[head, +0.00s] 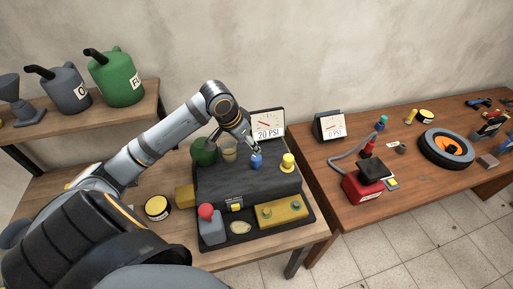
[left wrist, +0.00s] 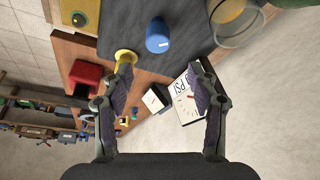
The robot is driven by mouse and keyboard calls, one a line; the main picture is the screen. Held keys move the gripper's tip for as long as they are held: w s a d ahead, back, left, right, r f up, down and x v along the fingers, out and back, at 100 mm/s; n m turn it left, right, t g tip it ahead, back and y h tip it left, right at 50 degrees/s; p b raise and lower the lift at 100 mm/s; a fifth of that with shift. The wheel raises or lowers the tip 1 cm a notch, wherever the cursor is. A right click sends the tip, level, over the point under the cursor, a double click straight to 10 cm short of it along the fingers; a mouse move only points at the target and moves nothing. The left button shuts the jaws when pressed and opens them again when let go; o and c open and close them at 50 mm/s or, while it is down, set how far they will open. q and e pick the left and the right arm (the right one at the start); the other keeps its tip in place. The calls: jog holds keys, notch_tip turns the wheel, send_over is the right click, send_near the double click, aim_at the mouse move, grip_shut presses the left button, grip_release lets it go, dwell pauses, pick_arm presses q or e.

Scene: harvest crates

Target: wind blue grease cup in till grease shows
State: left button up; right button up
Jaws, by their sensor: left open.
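The blue cup (left wrist: 158,37) lies ahead of the gap between the fingertips, apart from both. The yellow cup (left wrist: 126,57) appears close to one fingertip; I cannot tell whether they touch. No grease shows at the blue cup. My right gripper is not in view.
A 20 PSI gauge card (head: 268,124) stands behind the block. A green round part (head: 204,151) and a clear cup (head: 229,150) are left of the blue cup. The right table holds a red pump (head: 363,190) and a wheel (head: 446,148). A floor gap separates the tables.

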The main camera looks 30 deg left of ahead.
aim_at(256, 157)
pick_arm(q)
jog(key=p+x, duration=0.1)
jog(key=x, duration=0.5)
jog(key=shift+f, duration=0.15)
jog(key=x, duration=0.2)
jog(key=shift+w+d+f, duration=0.1)
jog(key=shift+d+f, duration=0.05)
jog(key=shift+f, duration=0.2)
jog(key=shift+d+f, duration=0.15)
jog(key=shift+f, duration=0.25)
jog(key=shift+w+f, duration=0.1)
jog(key=shift+f, duration=0.05)
jog(key=shift+c, duration=0.2)
jog(key=c, duration=1.1)
jog(key=shift+p, duration=0.3)
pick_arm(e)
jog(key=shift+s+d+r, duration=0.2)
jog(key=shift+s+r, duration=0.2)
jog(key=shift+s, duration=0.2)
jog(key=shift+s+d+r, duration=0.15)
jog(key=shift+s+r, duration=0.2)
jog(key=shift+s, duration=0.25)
